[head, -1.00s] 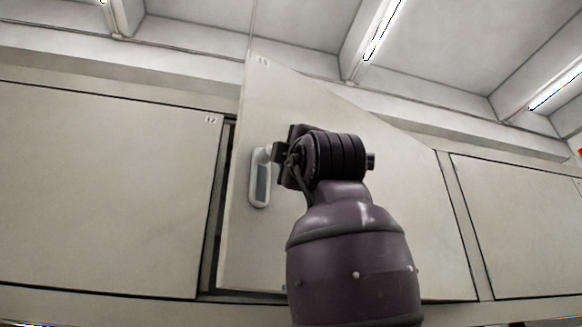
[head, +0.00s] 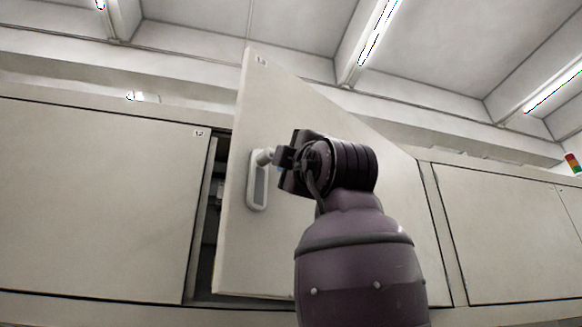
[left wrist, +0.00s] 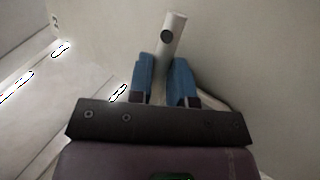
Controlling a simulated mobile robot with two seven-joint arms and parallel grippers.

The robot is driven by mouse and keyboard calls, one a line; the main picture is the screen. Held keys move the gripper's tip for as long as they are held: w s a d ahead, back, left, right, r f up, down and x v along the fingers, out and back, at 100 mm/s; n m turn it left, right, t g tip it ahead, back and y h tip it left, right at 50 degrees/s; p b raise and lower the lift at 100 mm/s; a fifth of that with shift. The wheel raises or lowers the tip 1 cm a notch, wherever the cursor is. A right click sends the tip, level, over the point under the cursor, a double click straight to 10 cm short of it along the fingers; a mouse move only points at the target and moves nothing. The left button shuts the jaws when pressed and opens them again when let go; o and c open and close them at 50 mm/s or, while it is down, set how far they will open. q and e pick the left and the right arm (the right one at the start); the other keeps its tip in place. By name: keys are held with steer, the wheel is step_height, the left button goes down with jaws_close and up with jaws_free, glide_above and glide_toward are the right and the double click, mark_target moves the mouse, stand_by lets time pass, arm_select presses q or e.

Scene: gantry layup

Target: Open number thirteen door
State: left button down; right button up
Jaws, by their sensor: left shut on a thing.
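The number thirteen door (head: 330,245) is a pale cabinet door, partly open. Its left edge stands out toward me, with a dark gap on its left. Its white handle (head: 257,190) is on the left part of the door. My left gripper (head: 272,157) is at the top of the handle. In the left wrist view, the blue fingers of my left gripper (left wrist: 167,85) are shut around the pale handle (left wrist: 173,40), whose end sticks out past them. My arm covers part of the door's middle and lower right. My right gripper is not in view.
The closed number twelve door (head: 95,200) is on the left. A dark cabinet interior (head: 209,225) shows in the gap. Another closed door (head: 510,235) is on the right. Ceiling lights (head: 377,35) are overhead, and a red and green signal light (head: 573,162) is at the far right.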

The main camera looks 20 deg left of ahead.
arm_select(q)
steer(key=shift+w+f+h, duration=0.1)
steer(key=shift+w+h, duration=0.05)
steer(key=shift+h, duration=0.15)
steer(key=c, duration=1.1)
jaws_free()
steer(key=shift+w, duration=0.1)
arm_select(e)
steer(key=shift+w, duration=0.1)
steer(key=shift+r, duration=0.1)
arm_select(q)
steer(key=shift+a, duration=0.1)
